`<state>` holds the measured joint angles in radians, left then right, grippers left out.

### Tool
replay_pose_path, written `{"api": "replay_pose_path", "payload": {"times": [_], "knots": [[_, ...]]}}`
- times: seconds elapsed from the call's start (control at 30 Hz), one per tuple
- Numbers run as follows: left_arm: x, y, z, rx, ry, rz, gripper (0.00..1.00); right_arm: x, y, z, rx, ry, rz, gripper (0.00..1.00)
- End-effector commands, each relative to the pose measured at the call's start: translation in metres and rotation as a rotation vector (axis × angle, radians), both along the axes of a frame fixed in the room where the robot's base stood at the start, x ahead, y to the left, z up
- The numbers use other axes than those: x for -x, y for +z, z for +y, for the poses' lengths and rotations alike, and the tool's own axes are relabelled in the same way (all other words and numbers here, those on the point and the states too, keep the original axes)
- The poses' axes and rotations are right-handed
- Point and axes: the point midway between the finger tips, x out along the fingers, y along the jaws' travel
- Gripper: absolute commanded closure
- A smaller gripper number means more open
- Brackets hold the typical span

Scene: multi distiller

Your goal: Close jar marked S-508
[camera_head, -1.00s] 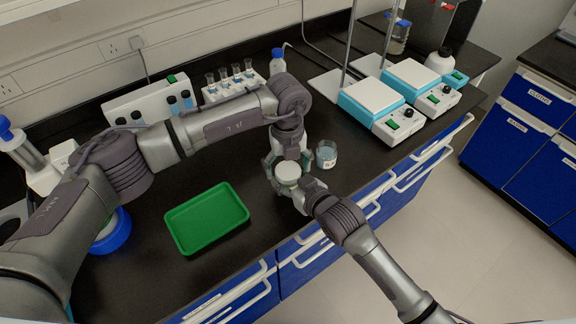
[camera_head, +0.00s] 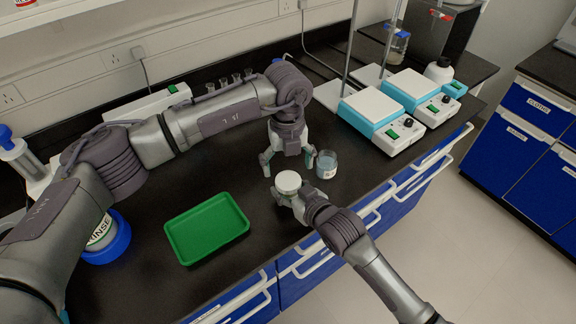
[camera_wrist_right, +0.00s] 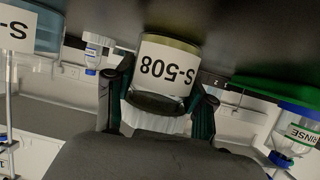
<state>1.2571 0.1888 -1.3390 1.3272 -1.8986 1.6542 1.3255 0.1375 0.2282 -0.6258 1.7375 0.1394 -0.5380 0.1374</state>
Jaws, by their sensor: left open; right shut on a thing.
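The jar marked S-508 (camera_wrist_right: 166,68) appears upside down in the right wrist view, its label facing the camera. A white ribbed lid (camera_wrist_right: 155,118) sits on its mouth; I cannot tell how tight it is. In the head view the white lid (camera_head: 288,181) hides most of the jar. My right gripper (camera_head: 288,194) is shut on the jar, with its fingers on either side in the right wrist view (camera_wrist_right: 162,98). My left gripper (camera_head: 287,158) is open and empty, just behind the lid and apart from it.
An open glass jar (camera_head: 326,165) with bluish liquid stands right of the grippers. A green tray (camera_head: 207,229) lies at left on the black bench. Hotplate stirrers (camera_head: 382,118) stand at the back right. A rinse bottle (camera_head: 103,236) is at left.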

Motion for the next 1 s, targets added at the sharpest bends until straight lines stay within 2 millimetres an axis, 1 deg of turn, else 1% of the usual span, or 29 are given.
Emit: {"api": "replay_pose_path", "payload": {"times": [0.37,0.47,0.57,0.8,0.9,1.0], "knots": [[0.000,0.000,0.000,0.000,-0.001,0.000,0.00,0.000,0.001,0.000,-0.001,0.000,-0.002,1.00],[-0.001,0.006,0.000,0.001,-0.001,-0.002,0.00,0.000,0.001,0.000,-0.001,0.000,-0.002,1.00],[-0.001,0.020,0.000,0.001,-0.001,-0.003,0.00,0.000,0.001,0.000,-0.001,0.000,-0.002,1.00],[-0.002,0.072,0.000,0.002,-0.001,-0.006,0.00,0.000,0.001,0.000,-0.001,0.000,-0.002,1.00],[-0.002,0.091,0.000,0.000,0.000,-0.004,0.00,0.000,0.001,0.000,-0.001,0.000,-0.002,1.00],[-0.002,0.105,0.000,0.001,0.000,-0.002,0.00,0.000,0.001,0.000,-0.001,0.000,-0.002,1.00]]}}
